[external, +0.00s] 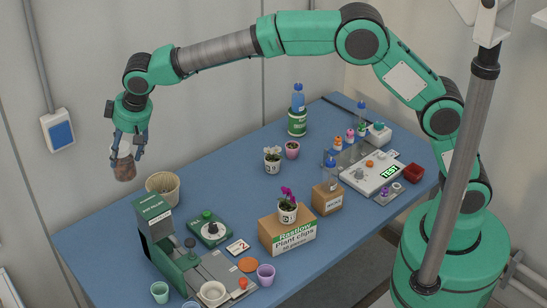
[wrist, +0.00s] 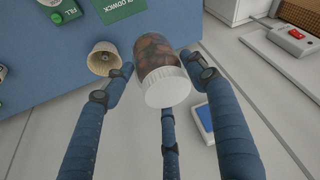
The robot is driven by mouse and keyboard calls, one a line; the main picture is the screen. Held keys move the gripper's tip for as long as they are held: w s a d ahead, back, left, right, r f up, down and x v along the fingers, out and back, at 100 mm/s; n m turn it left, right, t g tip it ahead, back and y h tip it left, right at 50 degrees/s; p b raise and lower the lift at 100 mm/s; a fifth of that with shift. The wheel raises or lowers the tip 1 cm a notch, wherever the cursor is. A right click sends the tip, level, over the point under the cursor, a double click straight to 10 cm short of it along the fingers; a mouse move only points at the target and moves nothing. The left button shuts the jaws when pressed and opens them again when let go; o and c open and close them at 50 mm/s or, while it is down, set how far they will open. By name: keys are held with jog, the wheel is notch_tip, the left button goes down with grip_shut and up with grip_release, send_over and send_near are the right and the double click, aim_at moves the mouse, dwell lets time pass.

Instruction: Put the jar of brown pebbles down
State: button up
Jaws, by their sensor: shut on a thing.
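My gripper (external: 129,145) is shut on the jar of brown pebbles (external: 123,165), at the left in the external view. The jar is clear with brown contents, and it hangs in the air above and beyond the left end of the blue table (external: 95,236). In the wrist view the jar (wrist: 160,55) sits between the blue fingers, with its white lid (wrist: 168,88) towards the camera. The table shows at the top left of the wrist view, and pale floor lies below the jar there.
A beige ribbed pot (external: 163,188) stands on the table near the jar. A green machine (external: 158,228), a green-topped device (external: 209,228) and a cardboard box (external: 287,240) with a potted orchid crowd the front. The table's middle, around the back left, has bare room.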

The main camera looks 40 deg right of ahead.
jog(key=w+d+m+h, duration=0.1)
jog(key=w+d+m, duration=0.2)
jog(key=d, duration=0.8)
jog(key=w+d+m+h, duration=0.1)
jog(key=w+d+m, duration=0.25)
jog(key=d, duration=0.75)
jog(key=w+d+m+h, duration=0.1)
jog(key=w+d+m, duration=0.15)
jog(key=d, duration=0.85)
jog(key=s+d+m+g+h+p, duration=0.25)
jog(key=d+m, duration=0.55)
jog(key=d, duration=2.2)
jog(key=s+d+m+g, duration=0.1)
jog(key=s+d+m, duration=0.4)
jog(key=d, duration=0.6)
jog(key=s+d+m+g, duration=0.1)
jog(key=s+d+m, duration=0.2)
jog(key=s+d, duration=0.6)
jog(key=s+d+m+g, duration=0.3)
jog(key=s+d+m, duration=0.4)
jog(key=s+d, duration=1.05)
notch_tip(320, 180, down, 17)
jog(key=shift+w+a+r+p, duration=0.15)
jog(key=shift+w+a+p, duration=0.05)
jog(key=shift+a+p, duration=0.2)
jog(key=shift+f, duration=0.5)
